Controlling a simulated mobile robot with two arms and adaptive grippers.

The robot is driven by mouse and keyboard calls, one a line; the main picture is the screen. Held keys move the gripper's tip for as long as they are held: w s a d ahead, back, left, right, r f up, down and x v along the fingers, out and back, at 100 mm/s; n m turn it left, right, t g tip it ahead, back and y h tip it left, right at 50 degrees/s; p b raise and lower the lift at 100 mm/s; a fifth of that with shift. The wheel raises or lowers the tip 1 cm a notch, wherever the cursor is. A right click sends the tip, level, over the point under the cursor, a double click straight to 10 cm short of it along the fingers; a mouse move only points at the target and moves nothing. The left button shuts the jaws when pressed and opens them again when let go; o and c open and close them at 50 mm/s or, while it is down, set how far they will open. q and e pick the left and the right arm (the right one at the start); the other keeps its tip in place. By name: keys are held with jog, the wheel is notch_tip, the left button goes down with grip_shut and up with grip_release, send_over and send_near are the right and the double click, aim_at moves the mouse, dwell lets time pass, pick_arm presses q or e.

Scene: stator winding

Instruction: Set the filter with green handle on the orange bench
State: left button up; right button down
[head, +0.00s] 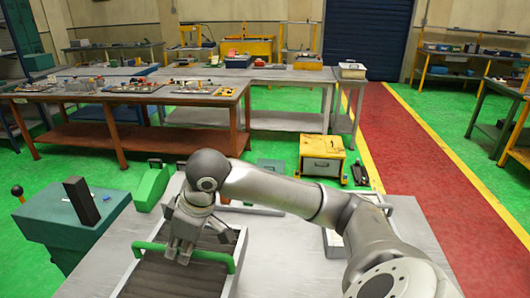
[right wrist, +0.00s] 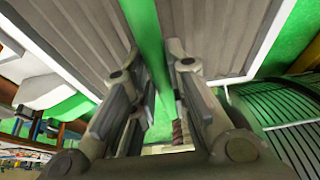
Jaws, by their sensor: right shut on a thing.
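The filter (head: 160,275) is a grey ribbed panel in a light frame, lying on the grey table right in front of me. Its green handle (head: 220,256) is a bar across the panel. My right gripper (head: 182,250) points down over the filter and is shut on the handle. In the right wrist view the green handle (right wrist: 146,40) runs between the two fingers of the right gripper (right wrist: 160,95). The orange bench (head: 175,140) stands farther off on the left, with a brown-orange frame. My left gripper is not in view.
The orange bench top holds several small parts and tools (head: 140,86). A teal box with a black block (head: 82,200) stands at left. A yellow cabinet (head: 321,157) stands on the green floor beyond the table. A red walkway (head: 420,170) is clear at right.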

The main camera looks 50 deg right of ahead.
jog(key=shift+w+d+f, duration=0.2)
jog(key=shift+w+d, duration=0.05)
jog(key=shift+w, duration=0.5)
jog(key=w+f, duration=0.1)
jog(key=w, duration=0.1)
jog(key=w+d+f+p, duration=0.1)
jog(key=w, duration=0.1)
jog(key=w+d+f+p, duration=0.1)
jog(key=w, duration=0.1)
jog(key=shift+w+d, duration=0.25)
jog(key=shift+w, duration=0.15)
jog(key=w+f, duration=0.1)
jog(key=w+d+f+p, duration=0.1)
jog(key=w+f, duration=0.1)
jog(key=w+f+p, duration=0.1)
jog(key=f, duration=0.1)
jog(key=shift+w+d+f, duration=0.2)
jog(key=shift+w+d, duration=0.1)
jog(key=shift+w+d+f, duration=0.15)
jog(key=shift+w+f, duration=0.25)
jog(key=shift+f, duration=0.15)
notch_tip(320, 180, down, 2)
jog(key=shift+f+p, duration=0.1)
jog(key=shift+p, duration=0.8)
jog(key=shift+f, duration=0.45)
